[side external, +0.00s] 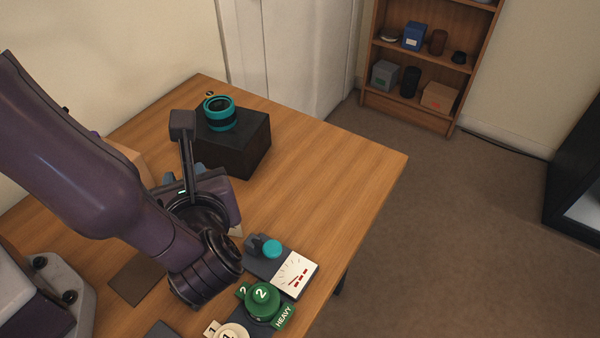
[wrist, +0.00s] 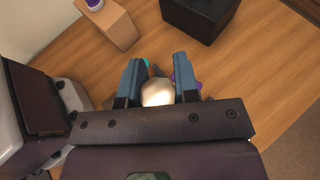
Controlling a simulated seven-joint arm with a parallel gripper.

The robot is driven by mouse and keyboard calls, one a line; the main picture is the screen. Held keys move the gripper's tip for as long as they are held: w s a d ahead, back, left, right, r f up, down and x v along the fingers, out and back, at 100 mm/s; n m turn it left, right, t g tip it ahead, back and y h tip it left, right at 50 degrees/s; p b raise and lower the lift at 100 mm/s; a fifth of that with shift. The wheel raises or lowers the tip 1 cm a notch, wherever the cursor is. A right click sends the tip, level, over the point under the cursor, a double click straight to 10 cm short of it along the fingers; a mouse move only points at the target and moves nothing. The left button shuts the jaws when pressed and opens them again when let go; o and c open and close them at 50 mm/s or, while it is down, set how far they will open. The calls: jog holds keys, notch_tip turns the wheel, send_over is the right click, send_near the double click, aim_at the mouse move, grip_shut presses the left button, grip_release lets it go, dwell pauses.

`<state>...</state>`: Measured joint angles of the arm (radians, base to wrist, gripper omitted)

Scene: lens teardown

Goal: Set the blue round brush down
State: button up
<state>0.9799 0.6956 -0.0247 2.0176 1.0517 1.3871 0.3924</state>
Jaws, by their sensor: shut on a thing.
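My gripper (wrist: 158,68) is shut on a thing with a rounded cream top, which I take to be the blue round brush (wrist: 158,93). The cream part shows between the two blue-grey fingers in the wrist view; no blue of it can be made out. Bits of teal and purple show beside the fingers, and I cannot tell what they belong to. In the side view my wrist hides the brush and most of the fingers, so its height above the table cannot be told.
A black block (side external: 240,144) carries a teal-ringed lens part (side external: 219,113). A wooden block (wrist: 107,25) holds a purple-and-white item (wrist: 94,4). A dial gauge (side external: 294,275), a green "2" weight (side external: 263,302) and a white "1" weight (side external: 231,332) stand in front. The table's right side is bare.

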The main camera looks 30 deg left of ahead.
jog(key=s+d+f+n+g+h, duration=0.1)
jog(key=s+f+n+g+h, duration=0.15)
jog(key=s+n+g, duration=0.55)
jog(key=s+d+f+n+g+h, duration=0.1)
jog(key=s+f+n+g+h, duration=0.2)
jog(key=n+g, duration=0.9)
jog(key=w+d+r+n+t+h, duration=0.3)
jog(key=w+n+h, duration=0.2)
jog(key=n+h, duration=0.4)
jog(key=w+d+r+n+t+h, duration=0.3)
jog(key=w+n+h, duration=0.2)
jog(key=n+h, duration=0.35)
jog(key=w+a+r+n+t, duration=0.1)
jog(key=w+a+n+t, duration=0.3)
jog(key=w+n+t, duration=0.25)
jog(key=w+a+r+n+t, duration=0.1)
jog(key=w+a+n+t, duration=0.2)
jog(key=w+n+t, duration=0.4)
jog(key=shift+m+t+y, duration=0.4)
jog(key=shift+m+t, duration=0.05)
jog(key=shift+m, duration=0.05)
jog(key=shift+w+d+f, duration=0.9)
jog(key=shift+w+f, duration=1.25)
jog(key=shift+w, duration=0.05)
jog(key=shift+w+d+f, duration=0.95)
jog(key=shift+w+f, duration=1.15)
jog(key=shift+w, duration=0.05)
jog(key=shift+w+d+f, duration=0.9)
jog(key=shift+w+f, duration=1.25)
jog(key=shift+w, duration=0.05)
